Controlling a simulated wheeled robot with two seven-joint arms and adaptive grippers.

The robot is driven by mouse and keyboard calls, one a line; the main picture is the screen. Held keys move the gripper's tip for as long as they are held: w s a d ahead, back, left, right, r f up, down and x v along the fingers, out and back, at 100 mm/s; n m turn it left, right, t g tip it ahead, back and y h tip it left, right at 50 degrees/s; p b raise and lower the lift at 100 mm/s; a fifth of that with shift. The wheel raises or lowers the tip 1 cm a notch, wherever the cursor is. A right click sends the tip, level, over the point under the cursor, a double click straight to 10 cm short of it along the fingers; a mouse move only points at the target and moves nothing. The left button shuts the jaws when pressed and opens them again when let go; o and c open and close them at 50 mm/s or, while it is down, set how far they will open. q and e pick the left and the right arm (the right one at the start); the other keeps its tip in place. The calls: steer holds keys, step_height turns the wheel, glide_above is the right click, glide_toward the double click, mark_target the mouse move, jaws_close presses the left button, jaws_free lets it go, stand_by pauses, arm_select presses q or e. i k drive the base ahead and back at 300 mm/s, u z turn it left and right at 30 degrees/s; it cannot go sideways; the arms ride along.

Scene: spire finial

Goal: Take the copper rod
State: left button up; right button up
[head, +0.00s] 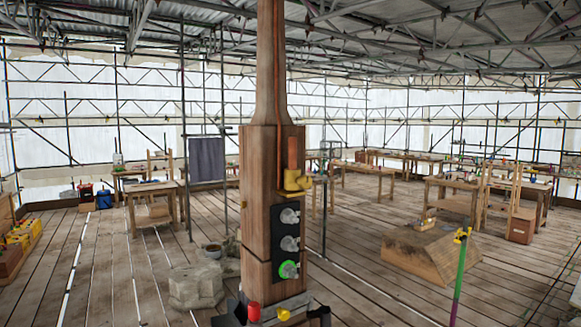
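A tall squared wooden post (257,200) with a narrower shaft above stands upright in the middle of the head view. A thin copper-coloured line (279,75) runs down the shaft. Below it, an orange-brown upright piece (292,152) stands in a yellow fitting (295,182) on the post's right face. I cannot tell for certain which of these is the copper rod. Neither of my grippers can be made out. Dark parts at the bottom edge, beside the post's foot, are cut off and unclear.
A black panel (279,243) with several round fittings, the lowest ringed green, is on the post. A red piece (254,311) and a yellow piece (284,314) show at its foot. A stone block (196,287), wooden block (432,257) and green pole (459,280) stand around; plank floor lies between.

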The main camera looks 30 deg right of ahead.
mark_target(292, 140)
steer(key=z, duration=0.55)
steer(key=k, duration=1.2)
steer(key=u, duration=0.3)
steer(key=i, duration=1.8)
steer(key=z, duration=0.7)
